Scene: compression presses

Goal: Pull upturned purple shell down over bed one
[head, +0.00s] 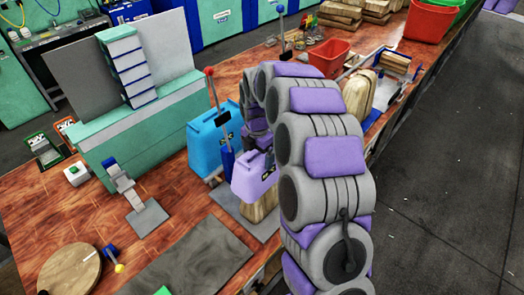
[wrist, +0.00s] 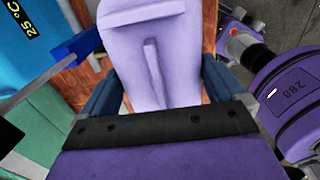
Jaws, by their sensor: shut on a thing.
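The purple shell (head: 254,180) stands tilted over a wooden block (head: 262,207) on a grey plate (head: 225,198), near the middle of the bench. I cannot tell whether the shell touches the block. In the wrist view the purple shell (wrist: 172,55) fills the space between the dark blue fingers of my gripper (wrist: 160,88). My gripper is shut on it, with a finger at each side. In the head view my gripper (head: 262,138) is largely hidden behind my arm, at the upper end of the shell.
A light blue shell (head: 207,142) stands close at the left, beside a lever with a red knob (head: 209,72). A green machine (head: 140,130) is farther left. A red bin (head: 328,57) and wood blocks lie behind my arm.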

